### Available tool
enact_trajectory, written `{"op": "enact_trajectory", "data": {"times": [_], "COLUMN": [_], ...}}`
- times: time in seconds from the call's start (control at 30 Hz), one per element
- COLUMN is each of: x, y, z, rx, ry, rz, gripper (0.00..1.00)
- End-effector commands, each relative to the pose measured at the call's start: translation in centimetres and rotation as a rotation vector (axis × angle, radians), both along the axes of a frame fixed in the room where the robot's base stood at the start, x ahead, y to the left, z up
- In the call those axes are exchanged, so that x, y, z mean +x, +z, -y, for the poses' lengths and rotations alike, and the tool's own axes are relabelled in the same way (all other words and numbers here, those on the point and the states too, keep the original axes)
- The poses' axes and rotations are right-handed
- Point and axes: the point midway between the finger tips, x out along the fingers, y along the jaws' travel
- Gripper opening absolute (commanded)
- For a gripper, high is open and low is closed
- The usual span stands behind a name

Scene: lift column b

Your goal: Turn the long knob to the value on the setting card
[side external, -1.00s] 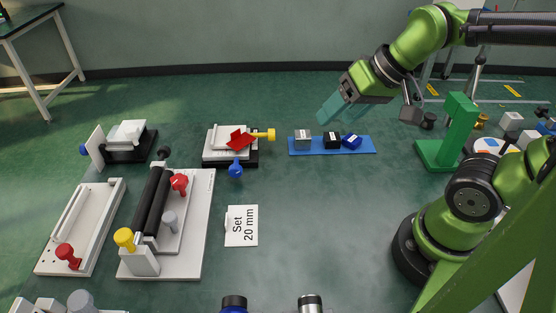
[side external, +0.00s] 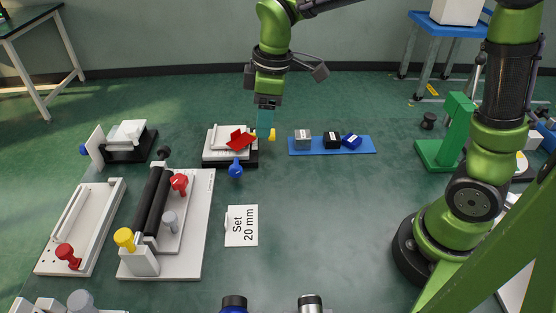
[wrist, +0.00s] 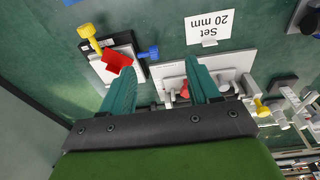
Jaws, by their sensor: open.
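The setting card (side external: 241,226) lies on the floor and reads "Set 20 mm"; it appears upside down in the wrist view (wrist: 208,27). A small white-and-black stage (side external: 216,158) carries a red piece (side external: 239,139), a yellow knob (side external: 272,135) on its right and a blue knob (side external: 236,171) in front. Which knob is the long one I cannot tell for sure. My gripper (side external: 265,125) is open and empty, pointing down; its fingers partly cover the yellow knob in the side view. In the wrist view my gripper (wrist: 160,68) has the yellow knob (wrist: 89,34) beyond its left finger, apart from it.
A blue mat (side external: 310,150) with small blocks lies right of the stage. A roller fixture (side external: 190,260) with yellow, red and grey knobs stands front left, beside a white tray (side external: 52,269). A green stand (side external: 456,130) is at right.

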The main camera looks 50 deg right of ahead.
Motion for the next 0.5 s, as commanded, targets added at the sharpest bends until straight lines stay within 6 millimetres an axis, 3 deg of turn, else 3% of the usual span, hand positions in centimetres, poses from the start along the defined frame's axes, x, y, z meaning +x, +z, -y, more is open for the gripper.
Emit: {"op": "enact_trajectory", "data": {"times": [0.1,0.3,0.5], "x": [3.2,7.1,8.9], "y": [-1.3,-2.4,-0.7], "z": [-1.7,-3.2,-3.3], "rx": [-0.053,-0.103,-0.149], "ry": [0.365,0.946,1.381], "rz": [-0.045,-0.080,-0.065], "gripper": [0.61,0.61,0.61]}}
